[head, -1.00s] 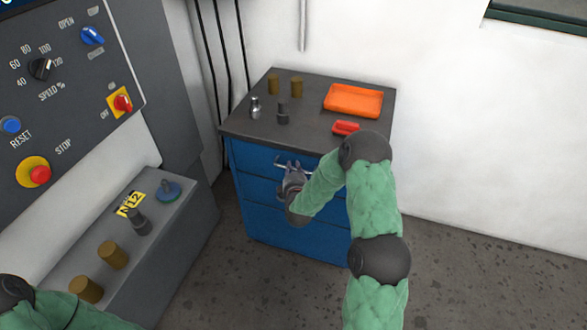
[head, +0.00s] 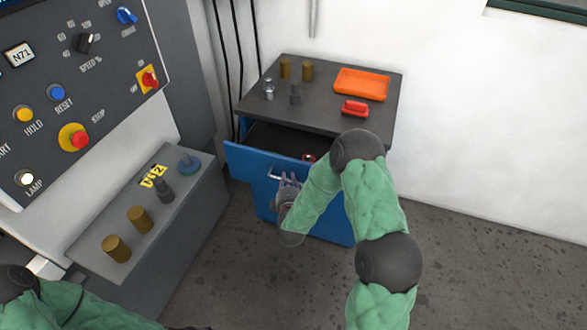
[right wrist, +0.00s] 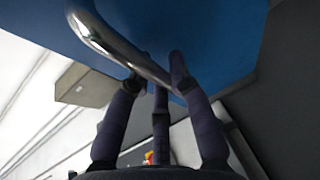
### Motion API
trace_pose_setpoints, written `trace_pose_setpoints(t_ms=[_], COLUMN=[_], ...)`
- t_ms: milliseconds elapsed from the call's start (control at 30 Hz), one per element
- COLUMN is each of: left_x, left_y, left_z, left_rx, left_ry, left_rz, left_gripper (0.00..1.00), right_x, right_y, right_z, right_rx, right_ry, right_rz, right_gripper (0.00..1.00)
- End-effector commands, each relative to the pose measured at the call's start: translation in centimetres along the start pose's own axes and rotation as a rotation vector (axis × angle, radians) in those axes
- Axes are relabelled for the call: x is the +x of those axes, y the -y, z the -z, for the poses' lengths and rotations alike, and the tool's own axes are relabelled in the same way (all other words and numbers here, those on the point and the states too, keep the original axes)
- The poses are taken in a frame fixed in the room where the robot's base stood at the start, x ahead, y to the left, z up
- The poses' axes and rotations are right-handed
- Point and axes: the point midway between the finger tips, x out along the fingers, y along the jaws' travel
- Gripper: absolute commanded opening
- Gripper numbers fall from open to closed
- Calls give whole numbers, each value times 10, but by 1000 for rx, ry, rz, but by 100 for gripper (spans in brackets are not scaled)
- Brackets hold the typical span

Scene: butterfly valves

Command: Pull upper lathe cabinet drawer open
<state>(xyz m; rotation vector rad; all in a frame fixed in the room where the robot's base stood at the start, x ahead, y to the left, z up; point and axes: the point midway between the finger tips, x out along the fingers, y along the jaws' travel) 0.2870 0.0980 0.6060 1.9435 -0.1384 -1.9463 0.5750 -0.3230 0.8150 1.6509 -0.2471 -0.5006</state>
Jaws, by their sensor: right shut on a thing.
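The blue lathe cabinet (head: 330,228) stands against the wall with a dark top. Its upper drawer (head: 243,163) is pulled out, and its dark inside shows with a small red item (head: 309,157) in it. My right gripper (head: 287,183) is shut on the drawer's metal handle (head: 274,173). In the right wrist view the fingers (right wrist: 158,75) close around the shiny bar handle (right wrist: 115,45) in front of the blue drawer front (right wrist: 210,35). My right forearm hides the right part of the drawer. My left arm shows at the lower left; its gripper is out of view.
The grey machine ledge (head: 190,215) and control panel (head: 75,90) are at left. Floor at right is clear.

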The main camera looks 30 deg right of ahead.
Motion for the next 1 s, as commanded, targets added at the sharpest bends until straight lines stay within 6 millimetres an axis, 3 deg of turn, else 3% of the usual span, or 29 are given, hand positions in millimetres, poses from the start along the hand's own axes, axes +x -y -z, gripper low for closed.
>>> trace_pose_setpoints(t_ms=[100,333,867,900,933,1000], left_x=[-2,-4,-5,-5,-5,-5], left_y=[-1,-1,-2,-2,-2,-2], left_z=[0,0,0,0,0,0], left_rx=[0,0,0,0,0,-1], left_ry=[0,0,0,0,0,0], left_rz=[0,0,0,0,0,0], left_gripper=[40,40,40,40,40,40], right_x=[-23,-48,-56,-56,-56,-56], right_y=[7,12,15,15,15,15], right_z=[10,19,22,22,22,22], right_rx=[-3,-2,-2,-2,-1,-1], right_ry=[-3,-1,2,2,2,2], right_rz=[9,8,8,8,8,7], right_gripper=[0,0,0,23,32,32])
